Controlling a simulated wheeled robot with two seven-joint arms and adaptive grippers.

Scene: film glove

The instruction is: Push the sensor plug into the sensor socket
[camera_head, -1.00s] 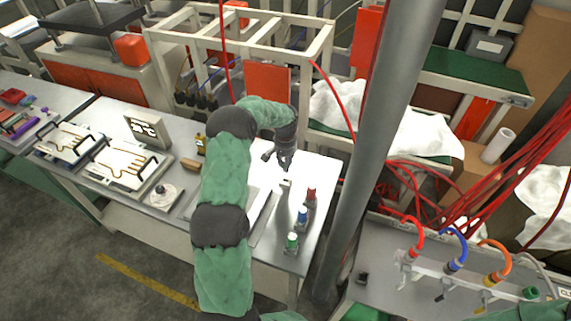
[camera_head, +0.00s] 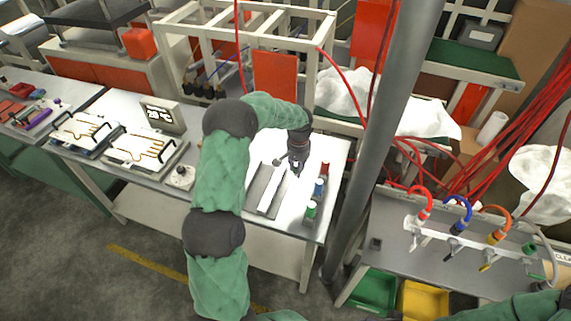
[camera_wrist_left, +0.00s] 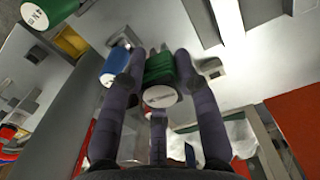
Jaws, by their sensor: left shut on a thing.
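My left gripper (camera_head: 297,168) points down over the bright worktable, close to the red-topped and blue-topped cylinders. In the left wrist view its fingers (camera_wrist_left: 160,82) are closed around a dark green cylinder (camera_wrist_left: 160,70) with a white, lettered end cap. I take this to be the sensor plug; its lettering is too small to read. The head view hides the held piece behind the gripper. I cannot pick out the sensor socket for certain. My right gripper is out of view.
Red-topped (camera_head: 324,168), blue-topped (camera_head: 319,187) and green-topped (camera_head: 310,210) cylinders stand along the table's right side. A flat tray with a white strip (camera_head: 271,188) lies left of them. A grey pole (camera_head: 378,130) separates this table from the right bench (camera_head: 385,212), which carries a hose rack.

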